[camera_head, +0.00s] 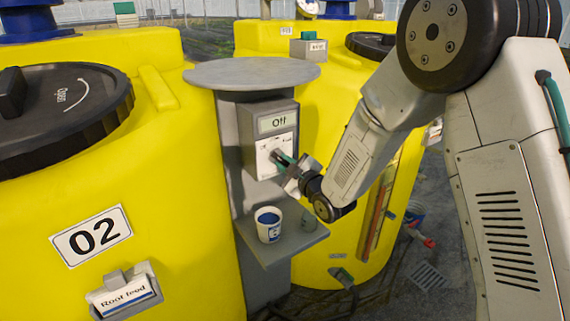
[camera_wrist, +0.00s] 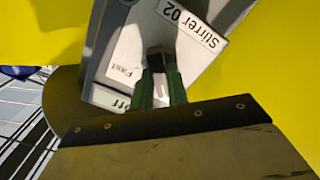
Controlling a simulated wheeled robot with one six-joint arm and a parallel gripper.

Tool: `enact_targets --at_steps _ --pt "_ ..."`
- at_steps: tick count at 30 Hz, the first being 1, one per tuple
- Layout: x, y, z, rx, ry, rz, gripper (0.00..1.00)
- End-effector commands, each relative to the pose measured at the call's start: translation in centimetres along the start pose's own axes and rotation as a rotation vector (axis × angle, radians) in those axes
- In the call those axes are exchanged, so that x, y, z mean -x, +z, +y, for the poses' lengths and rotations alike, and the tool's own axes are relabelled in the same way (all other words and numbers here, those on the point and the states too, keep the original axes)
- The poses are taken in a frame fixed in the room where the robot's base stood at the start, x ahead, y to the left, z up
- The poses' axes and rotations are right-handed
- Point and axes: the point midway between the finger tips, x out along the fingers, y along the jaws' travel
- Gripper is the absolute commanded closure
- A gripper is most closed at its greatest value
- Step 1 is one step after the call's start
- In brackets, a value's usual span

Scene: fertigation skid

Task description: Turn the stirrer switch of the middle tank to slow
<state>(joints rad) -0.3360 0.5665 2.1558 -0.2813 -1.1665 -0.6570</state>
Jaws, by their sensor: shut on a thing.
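The grey stirrer switch box (camera_head: 268,108) stands on a post beside the yellow tank 02 (camera_head: 190,220). Its display reads "Off". In the wrist view a label (camera_wrist: 190,22) reads "Stirrer 02", and the white dial plate (camera_wrist: 127,62) shows the word "Fast"; the "Off" display (camera_wrist: 108,98) is partly covered. My gripper (camera_head: 281,158) is at the front of the box. In the wrist view its green fingers (camera_wrist: 163,78) are shut on the dark switch knob (camera_wrist: 162,60). The fingers hide part of the knob and dial, and I cannot read a "slow" mark.
A round grey top (camera_head: 252,73) overhangs the box. Another yellow tank (camera_head: 335,100) stands close on the right.

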Motion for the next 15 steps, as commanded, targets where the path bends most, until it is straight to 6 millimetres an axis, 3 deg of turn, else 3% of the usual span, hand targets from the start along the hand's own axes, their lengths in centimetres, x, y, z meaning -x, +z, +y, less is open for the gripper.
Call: enact_targets --at_steps 15 --pt "0.03 0.01 -0.06 -0.321 -0.001 -0.001 1.0"
